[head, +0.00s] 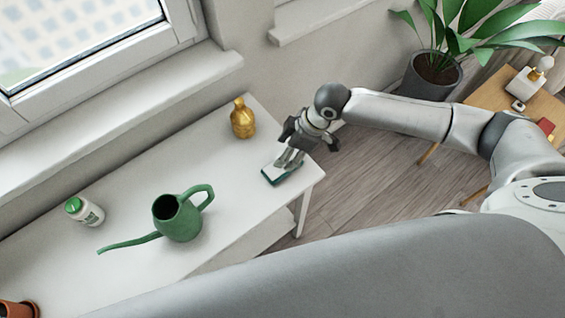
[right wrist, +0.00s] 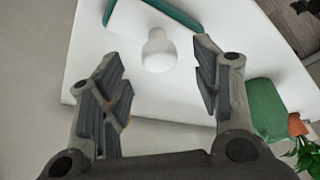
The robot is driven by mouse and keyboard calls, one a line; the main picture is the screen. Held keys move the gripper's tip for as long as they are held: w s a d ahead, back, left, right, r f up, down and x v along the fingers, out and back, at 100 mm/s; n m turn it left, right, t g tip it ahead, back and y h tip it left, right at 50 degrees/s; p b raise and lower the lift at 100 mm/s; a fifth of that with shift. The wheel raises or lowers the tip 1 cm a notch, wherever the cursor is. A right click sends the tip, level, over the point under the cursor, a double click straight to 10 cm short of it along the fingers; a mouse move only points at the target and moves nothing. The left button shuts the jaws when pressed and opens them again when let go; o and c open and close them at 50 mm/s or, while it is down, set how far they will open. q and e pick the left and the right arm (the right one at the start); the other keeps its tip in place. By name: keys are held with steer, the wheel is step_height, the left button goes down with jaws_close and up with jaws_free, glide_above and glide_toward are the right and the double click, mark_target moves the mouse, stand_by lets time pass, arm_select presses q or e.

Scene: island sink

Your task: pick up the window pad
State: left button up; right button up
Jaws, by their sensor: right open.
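The window pad (head: 271,174) lies on the white table near its right end. It is white with a teal edge. In the right wrist view the pad (right wrist: 140,22) is at the top, with a round white knob handle (right wrist: 159,50) standing up from it. My left gripper is not in view.
A gold vase (head: 242,119) stands behind the pad near the wall. A green watering can (head: 178,219) and a white bottle with a green cap (head: 84,211) stand further left on the table (head: 130,190). A terracotta pot (head: 18,309) is at the lower left.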

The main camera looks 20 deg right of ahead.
steer(key=shift+x, duration=1.85)
jaws_close()
